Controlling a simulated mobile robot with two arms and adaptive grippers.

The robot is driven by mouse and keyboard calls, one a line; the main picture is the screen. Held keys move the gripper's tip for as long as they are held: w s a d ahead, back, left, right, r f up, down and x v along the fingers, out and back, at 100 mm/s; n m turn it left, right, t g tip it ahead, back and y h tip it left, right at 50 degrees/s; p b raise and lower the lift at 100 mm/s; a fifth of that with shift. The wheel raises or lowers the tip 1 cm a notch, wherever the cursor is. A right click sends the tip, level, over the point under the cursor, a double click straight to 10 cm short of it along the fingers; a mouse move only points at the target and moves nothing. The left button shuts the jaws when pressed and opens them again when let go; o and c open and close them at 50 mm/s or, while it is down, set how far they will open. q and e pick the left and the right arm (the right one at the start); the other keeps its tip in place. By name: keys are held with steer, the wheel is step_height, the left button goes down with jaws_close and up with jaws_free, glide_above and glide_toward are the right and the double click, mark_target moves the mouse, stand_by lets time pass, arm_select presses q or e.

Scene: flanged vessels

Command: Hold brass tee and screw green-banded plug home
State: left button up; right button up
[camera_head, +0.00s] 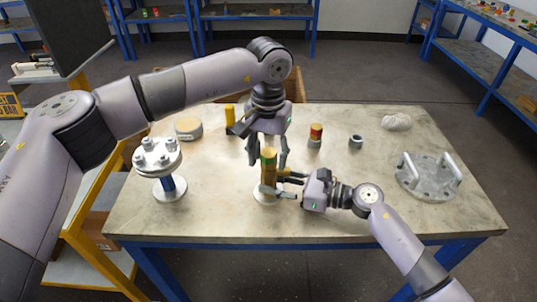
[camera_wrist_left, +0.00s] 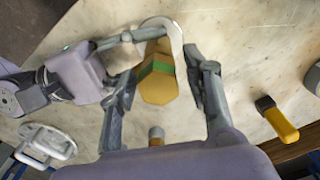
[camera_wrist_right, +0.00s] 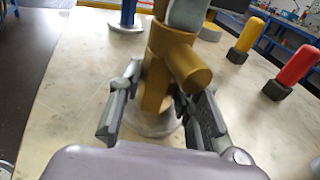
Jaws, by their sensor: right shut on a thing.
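The brass tee (camera_head: 267,180) stands upright on a pale round base near the front middle of the table. It fills the middle of the right wrist view (camera_wrist_right: 155,85), its side branch pointing right. The green-banded plug (camera_wrist_left: 157,85) sits on top of the tee, its brass hex end toward the left wrist camera. I cannot tell how deep it is seated. My left gripper (camera_head: 267,160) points down from above, its open fingers either side of the plug with gaps showing in the left wrist view. My right gripper (camera_wrist_right: 157,92) is shut on the tee's body from the right.
A bolted flange (camera_head: 158,157) on a blue post stands left. A handled flange plate (camera_head: 428,177) is at right. The front right table is clear.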

mark_target(269, 152)
arm_select(q)
steer(key=shift+o, duration=0.3)
step_height(269, 152, up, 12)
stand_by(0.5)
steer(key=shift+c, duration=0.3)
